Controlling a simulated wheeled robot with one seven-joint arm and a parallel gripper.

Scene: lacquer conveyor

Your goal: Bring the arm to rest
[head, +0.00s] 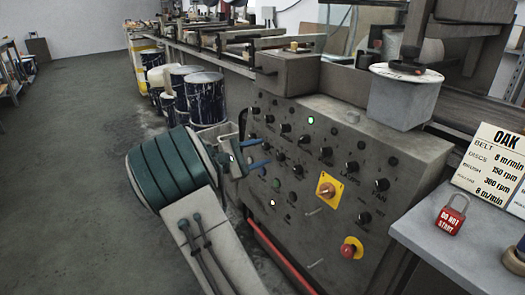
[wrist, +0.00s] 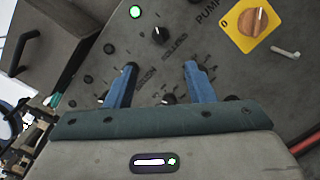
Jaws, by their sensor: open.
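My gripper (head: 258,155) is in front of the left part of the grey control panel (head: 320,150) in the head view. Its two blue fingers are apart, with nothing between them. In the wrist view my gripper (wrist: 157,85) also shows open and empty, with the panel's knobs behind and around the fingertips. I cannot tell whether the fingertips touch the panel. My arm reaches up from the bottom of the head view, and hides part of the panel's left side.
The panel carries black knobs, lit lamps, a yellow rotary switch (head: 327,188) and a red button (head: 351,248). At right, a bench (head: 445,262) holds a red padlock (head: 451,214) and an OAK sign (head: 492,160). Drums (head: 203,98) stand behind my arm. The floor at left is clear.

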